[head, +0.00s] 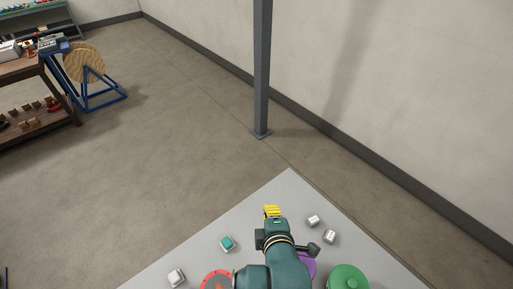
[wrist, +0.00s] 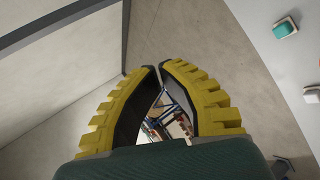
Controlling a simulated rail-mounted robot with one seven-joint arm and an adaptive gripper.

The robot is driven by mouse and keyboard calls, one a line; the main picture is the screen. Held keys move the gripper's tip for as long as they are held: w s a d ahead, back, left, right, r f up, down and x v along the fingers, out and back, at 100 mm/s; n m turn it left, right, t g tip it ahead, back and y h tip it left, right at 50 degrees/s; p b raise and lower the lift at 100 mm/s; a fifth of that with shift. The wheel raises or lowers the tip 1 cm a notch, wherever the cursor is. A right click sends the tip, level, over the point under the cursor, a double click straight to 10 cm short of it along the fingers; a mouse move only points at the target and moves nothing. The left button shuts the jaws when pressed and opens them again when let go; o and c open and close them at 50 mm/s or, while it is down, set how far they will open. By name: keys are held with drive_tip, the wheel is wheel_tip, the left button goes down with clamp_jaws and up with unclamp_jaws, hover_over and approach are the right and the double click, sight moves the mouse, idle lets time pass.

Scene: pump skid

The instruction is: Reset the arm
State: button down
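My arm (head: 275,262) is dark green and reaches up from the bottom of the head view over a grey tabletop. My gripper (head: 272,207) has yellow ribbed fingers and is over the far part of the tabletop in that view. In the wrist view, the gripper (wrist: 159,67) has its two fingertips together or nearly so, with dark inner pads. A lens-shaped opening shows between the fingers behind the tips. Only distant background is seen through it, and nothing is held.
On the tabletop (head: 290,185) are a teal-topped block (head: 227,243), white blocks (head: 176,277), (head: 313,221), (head: 330,236), a red disc (head: 217,281), a purple piece (head: 308,264) and a green round piece (head: 347,279). A grey post (head: 262,70) stands beyond. A workbench (head: 25,68) and cable reel (head: 84,62) are far left.

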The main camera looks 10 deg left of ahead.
drive_tip(key=w+d+r+m+t, duration=0.1)
drive_tip(key=d+r+m+t, duration=0.1)
drive_tip(key=r, duration=0.6)
drive_tip(key=d+r+m+t, duration=0.2)
drive_tip(key=r, duration=0.5)
drive_tip(key=s+d+r+m+t+h, duration=0.1)
drive_tip(key=s+d+r+m+t, duration=0.1)
drive_tip(key=s+r+m, duration=0.35)
drive_tip(key=s+d+r+m+t+h, duration=0.1)
drive_tip(key=s+r+m+t+h, duration=0.15)
drive_tip(key=r+m, duration=0.5)
drive_tip(key=s+d+r+m+t, duration=0.2)
drive_tip(key=s+r+m+t, duration=0.15)
drive_tip(key=r, duration=0.55)
wheel_tip(320, 180, up, 25)
drive_tip(key=p, duration=2.5)
wheel_tip(320, 180, down, 64)
drive_tip(key=b, duration=6.3)
drive_tip(key=shift+w+a+r+g, duration=0.25)
drive_tip(key=shift+w+a+g, duration=0.05)
drive_tip(key=shift+w+g, duration=0.1)
